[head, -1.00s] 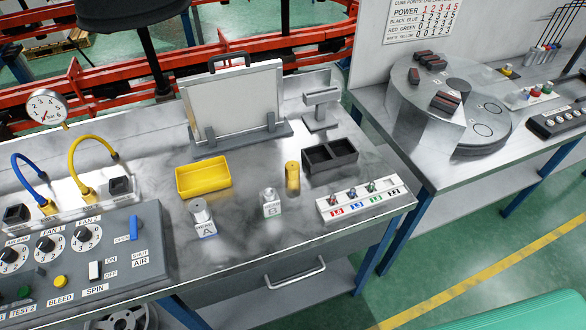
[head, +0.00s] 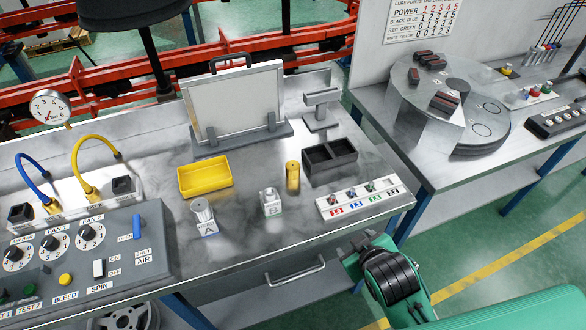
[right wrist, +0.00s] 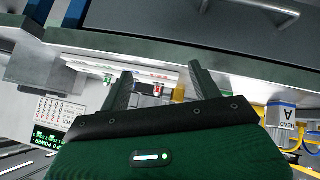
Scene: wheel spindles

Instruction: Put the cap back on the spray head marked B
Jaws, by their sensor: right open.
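The spray head marked B (head: 270,204) stands upright on the grey bench in the head view, with a small silver top. The spray head marked A (head: 203,218) stands to its left with a wider silver cylinder on top; it also shows in the right wrist view (right wrist: 281,117). An upright gold cylinder (head: 292,176) stands just behind and right of B; I cannot tell whether it is the cap. It appears between my fingers in the right wrist view (right wrist: 179,93), beyond them. My right gripper (head: 360,241) is open and empty off the bench's front right edge.
A yellow tray (head: 204,178), a black two-part bin (head: 330,157) and a white strip of small coloured parts (head: 362,196) surround the heads. A control panel (head: 70,262) lies at left. The bench between A, B and its front edge is clear.

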